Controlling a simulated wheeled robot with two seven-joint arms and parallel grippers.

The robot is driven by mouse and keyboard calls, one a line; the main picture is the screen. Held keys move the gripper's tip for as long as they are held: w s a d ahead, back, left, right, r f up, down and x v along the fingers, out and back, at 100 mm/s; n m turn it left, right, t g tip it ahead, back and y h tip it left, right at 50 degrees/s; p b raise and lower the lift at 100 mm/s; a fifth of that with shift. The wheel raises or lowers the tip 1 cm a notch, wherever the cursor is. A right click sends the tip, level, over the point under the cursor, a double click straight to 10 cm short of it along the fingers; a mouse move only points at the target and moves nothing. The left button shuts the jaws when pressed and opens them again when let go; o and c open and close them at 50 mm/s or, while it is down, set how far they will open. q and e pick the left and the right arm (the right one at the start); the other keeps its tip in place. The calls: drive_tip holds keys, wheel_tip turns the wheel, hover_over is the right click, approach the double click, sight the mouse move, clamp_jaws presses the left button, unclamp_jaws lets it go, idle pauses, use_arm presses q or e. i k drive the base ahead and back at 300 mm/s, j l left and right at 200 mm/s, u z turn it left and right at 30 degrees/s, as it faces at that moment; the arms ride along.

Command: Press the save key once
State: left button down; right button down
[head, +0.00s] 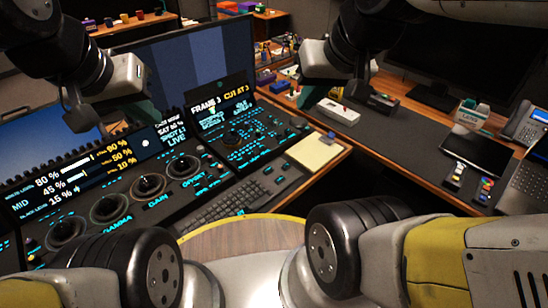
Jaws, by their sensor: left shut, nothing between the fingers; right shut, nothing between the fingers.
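The trackball panel (125,207) slopes across the left and middle of the head view. It has several dark trackballs with rings on its left part and cyan-lit keys (262,139) on its right part. The key labels are too small to read, so I cannot tell which one is the save key. My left gripper (86,118) is shut and empty, in front of the left screen and above the panel. My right gripper (307,97) is shut and empty, right of the cyan-lit keys and above the desk. Neither visibly touches a key.
A keyboard (228,204) lies at the panel's front edge, with a yellow notepad (316,150) to its right. A large monitor (190,62) stands behind the panel. A telephone (528,124) and a dark tablet (474,150) are on the right desk. My arms cross the foreground.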

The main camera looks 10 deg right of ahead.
sight(281, 179)
drive_tip(key=k+j+u, duration=0.35)
drive_tip(key=k+j, duration=0.4)
drive_tip(key=j, duration=0.15)
